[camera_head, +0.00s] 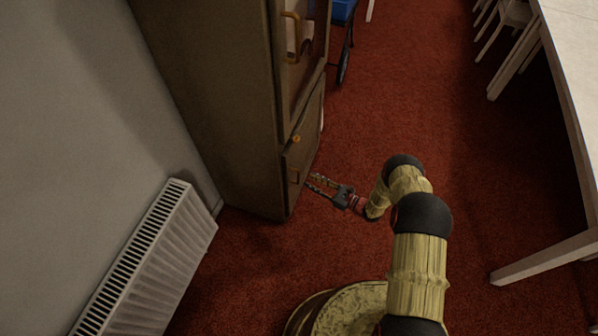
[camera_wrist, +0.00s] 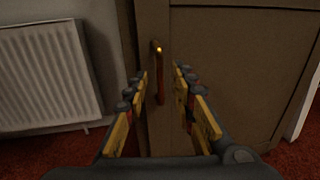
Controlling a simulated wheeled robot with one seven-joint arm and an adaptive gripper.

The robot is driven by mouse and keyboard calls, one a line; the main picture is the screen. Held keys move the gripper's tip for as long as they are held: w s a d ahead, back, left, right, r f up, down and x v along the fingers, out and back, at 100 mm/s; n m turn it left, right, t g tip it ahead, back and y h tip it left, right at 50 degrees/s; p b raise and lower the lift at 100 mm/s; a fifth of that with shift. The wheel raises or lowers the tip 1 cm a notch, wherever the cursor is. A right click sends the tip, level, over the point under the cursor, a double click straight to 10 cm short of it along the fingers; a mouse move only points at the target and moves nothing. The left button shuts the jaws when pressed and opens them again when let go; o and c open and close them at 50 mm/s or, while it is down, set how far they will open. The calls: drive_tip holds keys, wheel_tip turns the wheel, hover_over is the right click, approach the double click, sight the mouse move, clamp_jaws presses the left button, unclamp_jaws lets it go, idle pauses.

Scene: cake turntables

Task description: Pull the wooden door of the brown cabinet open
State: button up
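The brown cabinet (camera_head: 225,95) stands against the wall in the head view. Its lower wooden door (camera_head: 308,128) looks closed. A slim upright handle (camera_head: 293,176) is near the door's near edge, with a small brass-coloured knob (camera_head: 297,139) higher up. My gripper (camera_head: 309,182) is in front of the lower door, pointing at the handle, with its fingers apart. In the wrist view the door (camera_wrist: 235,60) fills the middle, and the reddish handle (camera_wrist: 160,88) shows between the open fingers of my gripper (camera_wrist: 161,78). Contact with the handle cannot be told.
A white radiator (camera_head: 150,260) is on the wall left of the cabinet and also in the wrist view (camera_wrist: 48,75). An upper door with a larger handle (camera_head: 291,40) is above. A white table (camera_head: 575,50) stands right. Red carpet (camera_head: 400,110) is clear between.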

sight(298, 175)
drive_tip(key=b+x, duration=0.2)
drive_tip(key=x, duration=0.5)
drive_tip(key=shift+w+a, duration=0.1)
drive_tip(key=shift+a, duration=0.15)
clamp_jaws()
idle(0.7)
